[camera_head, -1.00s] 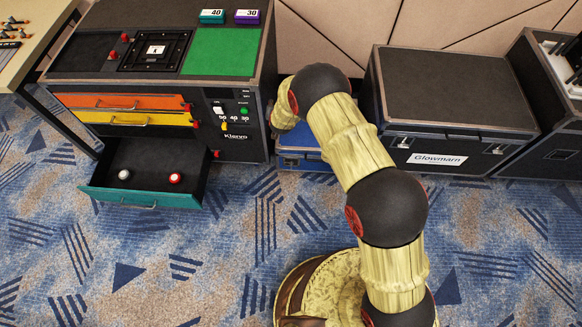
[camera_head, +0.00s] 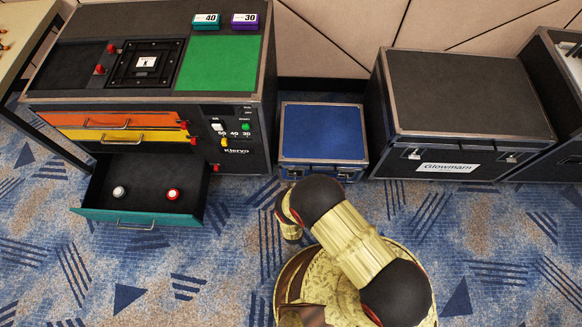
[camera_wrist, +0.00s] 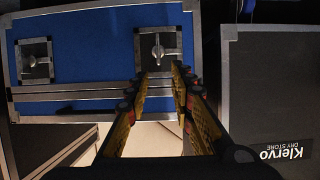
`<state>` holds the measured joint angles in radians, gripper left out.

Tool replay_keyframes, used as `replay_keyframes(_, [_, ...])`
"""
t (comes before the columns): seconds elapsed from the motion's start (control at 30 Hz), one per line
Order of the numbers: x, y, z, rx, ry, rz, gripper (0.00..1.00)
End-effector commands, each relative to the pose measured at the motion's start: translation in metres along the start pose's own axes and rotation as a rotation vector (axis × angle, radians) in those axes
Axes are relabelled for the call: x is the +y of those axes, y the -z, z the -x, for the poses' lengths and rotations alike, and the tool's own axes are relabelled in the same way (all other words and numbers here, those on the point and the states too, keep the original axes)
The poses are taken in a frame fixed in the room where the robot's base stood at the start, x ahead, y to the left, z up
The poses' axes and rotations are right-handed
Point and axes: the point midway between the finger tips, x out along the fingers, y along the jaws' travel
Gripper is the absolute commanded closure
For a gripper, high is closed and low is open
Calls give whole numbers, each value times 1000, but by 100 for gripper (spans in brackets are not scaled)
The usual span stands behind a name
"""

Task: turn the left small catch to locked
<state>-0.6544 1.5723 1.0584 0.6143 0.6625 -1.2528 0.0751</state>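A low blue case (camera_head: 322,132) stands between the drawer cabinet and a large black case. It has two small catches on its front, a left one (camera_head: 297,173) and a right one (camera_head: 345,174). In the wrist view the blue case (camera_wrist: 95,50) shows close up. One catch (camera_wrist: 158,44) is just beyond my fingertips, with a small metal lever that looks roughly upright in the picture. The other catch (camera_wrist: 34,60) is farther left. My gripper (camera_wrist: 165,72) is open, its two fingers apart with nothing between them. The head view does not show the fingers clearly.
The drawer cabinet (camera_head: 70,75) stands left, its teal drawer (camera_head: 135,218) pulled out with two round buttons inside. The large black case (camera_head: 465,95) stands right. A dark surface marked Klervo (camera_wrist: 270,90) lies right in the wrist view. Carpet (camera_head: 240,260) is clear in front.

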Motion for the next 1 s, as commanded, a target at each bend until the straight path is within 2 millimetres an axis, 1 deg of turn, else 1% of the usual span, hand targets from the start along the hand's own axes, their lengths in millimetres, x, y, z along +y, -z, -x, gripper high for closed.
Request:
replay_keyframes(0.07, [5, -6, 3, 6, -2, 5, 76])
replay_keyframes(0.17, [6, -7, -3, 9, -3, 4, 76])
replay_keyframes(0.5, [6, -8, -53, 8, -4, 4, 76])
replay_keyframes(0.6, [6, -7, -64, 7, -3, 4, 76])
replay_keyframes(0.77, [6, -6, -72, 6, -2, 6, 76])
replay_keyframes(1.0, [5, -5, -73, 6, -2, 6, 76])
